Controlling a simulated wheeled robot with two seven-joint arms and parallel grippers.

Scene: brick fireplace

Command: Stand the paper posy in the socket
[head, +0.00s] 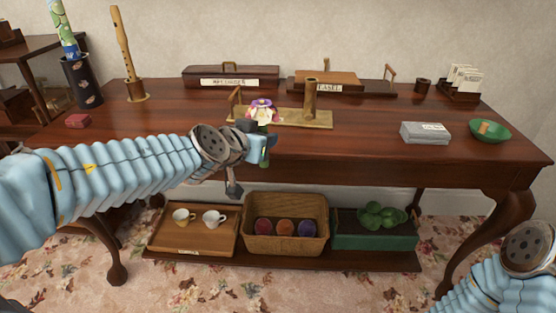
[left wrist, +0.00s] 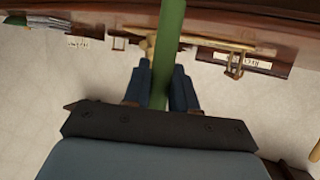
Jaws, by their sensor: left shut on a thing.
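The paper posy (head: 262,111) has a purple, pink and white flower head, which shows just above my left gripper in the head view. My left gripper (head: 264,147) is shut on its green stem, near the table's front edge. In the left wrist view the stem (left wrist: 169,45) runs between the two dark blue fingers of my left gripper (left wrist: 160,85). The socket (head: 310,100) looks like an upright brass tube on a flat brass tray (head: 318,122), just right of and behind the posy. The posy is apart from the tube. My right gripper is out of view; only its arm shows at lower right.
A recorder (head: 122,45) stands at the left, beside a dark cylinder (head: 80,82). Labelled wooden boxes (head: 231,82) line the back. A grey box (head: 425,132) and green bowl (head: 490,130) sit at the right. A basket (head: 285,243) and trays fill the lower shelf.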

